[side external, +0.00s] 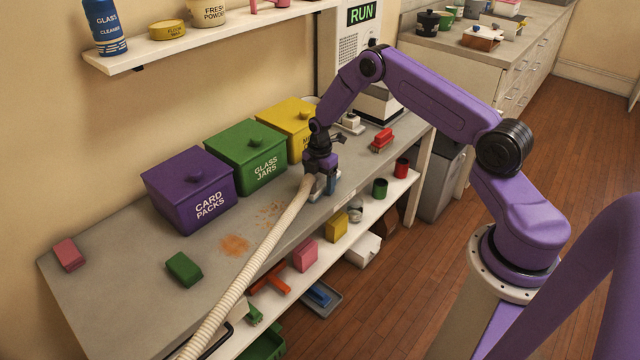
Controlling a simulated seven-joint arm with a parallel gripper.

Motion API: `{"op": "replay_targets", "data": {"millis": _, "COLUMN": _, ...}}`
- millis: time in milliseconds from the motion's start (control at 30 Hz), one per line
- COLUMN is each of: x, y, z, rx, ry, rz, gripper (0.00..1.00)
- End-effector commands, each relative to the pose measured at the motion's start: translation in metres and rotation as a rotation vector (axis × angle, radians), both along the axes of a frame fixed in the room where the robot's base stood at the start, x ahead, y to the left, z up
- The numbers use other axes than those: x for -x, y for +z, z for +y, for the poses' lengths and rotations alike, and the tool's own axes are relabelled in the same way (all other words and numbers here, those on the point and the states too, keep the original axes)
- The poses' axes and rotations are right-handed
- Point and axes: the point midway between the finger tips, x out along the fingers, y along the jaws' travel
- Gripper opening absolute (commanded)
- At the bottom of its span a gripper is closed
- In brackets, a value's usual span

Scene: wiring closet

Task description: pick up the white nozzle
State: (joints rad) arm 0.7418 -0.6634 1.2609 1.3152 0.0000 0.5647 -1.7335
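My gripper (321,172) points down over the worktop's front edge, to the right of the green box. A cream ribbed hose (262,255) runs up from the lower left and ends right at my gripper. I cannot make out a separate white nozzle; the hose's end is partly hidden by the gripper. A small blue and white object (331,184) stands just below and to the right of the gripper. Whether the fingers are open or shut on anything is too small to tell. A small white item (352,121) sits further back on the worktop.
Purple (190,188), green (250,157) and yellow (290,125) lidded boxes line the wall behind the gripper. A green block (184,269), pink block (68,255) and red item (382,140) lie on the worktop. Brown crumbs (234,245) lie beside the hose. A lower shelf holds several items.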

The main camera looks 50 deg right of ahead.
Motion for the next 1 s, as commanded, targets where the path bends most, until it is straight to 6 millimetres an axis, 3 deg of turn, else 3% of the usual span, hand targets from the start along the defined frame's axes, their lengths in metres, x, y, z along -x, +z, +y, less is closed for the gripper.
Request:
{"op": "replay_targets", "data": {"millis": 33, "x": 0.000, "y": 0.000, "z": 0.000, "rx": 0.000, "ry": 0.000, "rz": 0.000, "gripper": 0.56}}
{"op": "replay_targets", "data": {"millis": 167, "x": 0.000, "y": 0.000, "z": 0.000, "rx": 0.000, "ry": 0.000, "rz": 0.001, "gripper": 0.14}}
{"op": "replay_targets", "data": {"millis": 633, "x": -0.001, "y": 0.009, "z": 0.000, "rx": 0.000, "ry": 0.000, "rz": -0.001, "gripper": 0.12}}
{"op": "replay_targets", "data": {"millis": 833, "x": 0.000, "y": 0.035, "z": 0.000, "rx": 0.001, "ry": 0.000, "rz": -0.003, "gripper": 0.12}}
{"op": "replay_targets", "data": {"millis": 1000, "x": 0.022, "y": 0.060, "z": 0.005, "rx": 0.000, "ry": 0.001, "rz": -0.002, "gripper": 0.12}}
